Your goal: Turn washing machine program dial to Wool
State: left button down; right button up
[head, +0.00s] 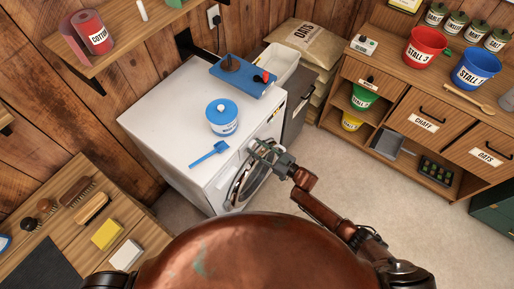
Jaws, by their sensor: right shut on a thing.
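The white washing machine (160,120) stands against the wooden wall, with its round door (240,188) on the front. My right gripper (256,148) is at the upper part of the front panel, above the door. It is shut on the program dial, which the fingers mostly hide. The dial's pointer and the program names, Wool among them, are too small or covered to read. My left gripper is out of view.
On the washer top are a blue-lidded tub (222,117), a blue scoop (209,154) and a blue board (243,76). A wooden bench (70,240) with brushes is at left. A cabinet (400,100) with buckets is at right. The floor (350,185) between is clear.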

jog(key=shift+d, duration=0.1)
dwell(0.3)
jog(key=o, duration=1.2)
jog(key=shift+c, duration=0.2)
jog(key=v, duration=1.2)
